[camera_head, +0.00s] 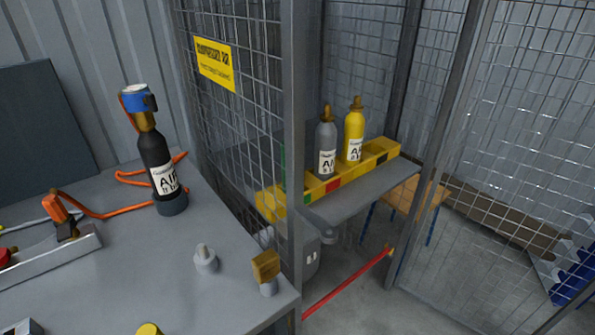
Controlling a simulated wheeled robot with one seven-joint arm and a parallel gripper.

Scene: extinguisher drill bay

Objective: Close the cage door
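The cage door appears to be the grey-framed mesh panel (535,130) at the right, standing open at an angle. Its lower part and right edge run out of the picture, and no latch on it can be made out. The cage's near post (294,150) stands at the table corner, and the opening lies between this post and the slanting grey upright (440,150). A grey latch-like fitting (318,228) sits by the near post. My gripper is not in view.
Inside the cage, grey (325,148) and yellow (354,135) bottles stand in a yellow rack (265,205). A red bar or strip (345,286) crosses the opening low down. At left, a grey table (120,265) holds a black bottle (157,160) and fittings.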

